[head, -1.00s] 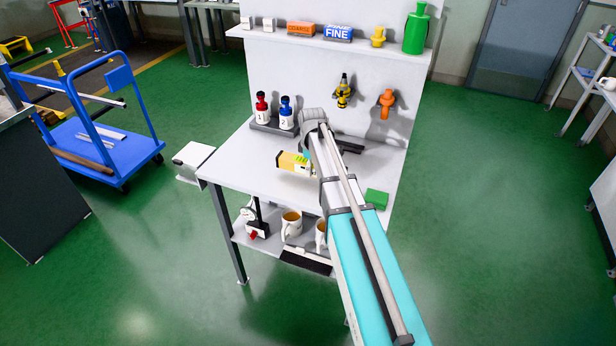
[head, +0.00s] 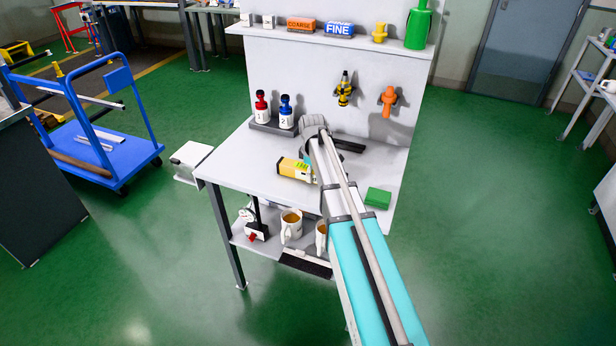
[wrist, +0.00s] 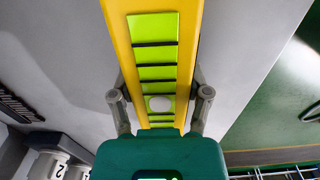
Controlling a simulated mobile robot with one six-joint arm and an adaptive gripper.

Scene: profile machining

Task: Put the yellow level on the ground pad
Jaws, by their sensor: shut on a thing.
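The yellow level (head: 294,168) is at the middle of the workbench top in the head view, partly hidden by my arm. In the wrist view the level (wrist: 160,55) is a yellow bar with a bright green strip crossed by dark lines. My gripper (wrist: 161,102) is shut on it, one finger at each side. Whether it touches the bench is unclear. I cannot tell for certain which is the ground pad.
Red and blue bottles (head: 274,112) stand in a tray at the back of the bench (head: 240,160). A dark bar lies behind my arm. Yellow and orange tools hang on the back panel. Mugs stand on the lower shelf. The bench top left of the level is clear.

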